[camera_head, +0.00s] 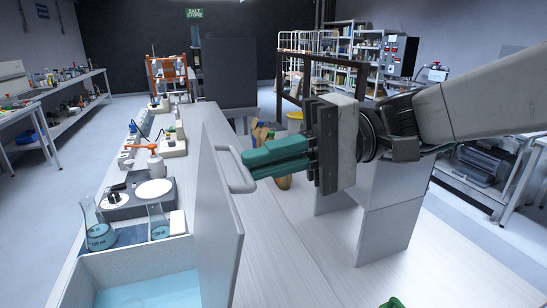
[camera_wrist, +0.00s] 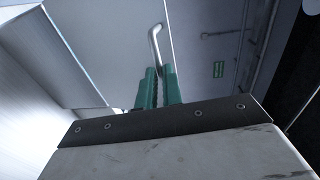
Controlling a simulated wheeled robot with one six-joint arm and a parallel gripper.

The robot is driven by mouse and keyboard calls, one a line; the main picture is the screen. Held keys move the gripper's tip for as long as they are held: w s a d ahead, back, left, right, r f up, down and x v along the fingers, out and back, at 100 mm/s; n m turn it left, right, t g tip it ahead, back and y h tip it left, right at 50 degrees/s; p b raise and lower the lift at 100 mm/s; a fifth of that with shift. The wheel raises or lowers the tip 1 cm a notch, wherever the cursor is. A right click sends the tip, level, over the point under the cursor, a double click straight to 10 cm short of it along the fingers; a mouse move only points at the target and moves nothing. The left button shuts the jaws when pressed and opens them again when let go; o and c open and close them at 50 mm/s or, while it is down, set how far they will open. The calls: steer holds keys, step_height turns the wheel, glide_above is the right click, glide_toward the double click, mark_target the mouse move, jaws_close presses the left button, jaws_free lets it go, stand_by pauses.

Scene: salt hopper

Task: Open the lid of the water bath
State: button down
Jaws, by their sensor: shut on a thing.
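The water bath (camera_head: 88,266) stands at the bottom left of the head view, an open-topped white box with blue water inside. Its grey lid (camera_head: 216,205) stands swung up, nearly upright, along the right side of the bath. The lid's bar handle (camera_head: 236,170) faces right. My gripper (camera_head: 252,163), with green fingers, is shut on this handle from the right. In the wrist view the green fingers (camera_wrist: 158,88) close on the lower end of the handle (camera_wrist: 155,42), with the lid's panel (camera_wrist: 110,45) behind. The fingers hide part of the handle.
Two flasks (camera_head: 97,228) with blue liquid and a balance-like device (camera_head: 135,195) stand just behind the bath. More instruments line the bench's left side. Bare bench top (camera_head: 285,260) lies right of the lid. A white cabinet (camera_head: 390,215) stands right, below my arm.

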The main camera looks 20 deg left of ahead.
steer(key=c, duration=1.5)
jaws_free()
steer(key=shift+s+a+f, duration=0.1)
steer(key=shift+f, duration=0.3)
steer(key=shift+c, duration=0.2)
steer(key=shift+r, duration=0.1)
steer(key=f+v, duration=0.1)
steer(key=v, duration=0.7)
steer(key=shift+r, duration=0.5)
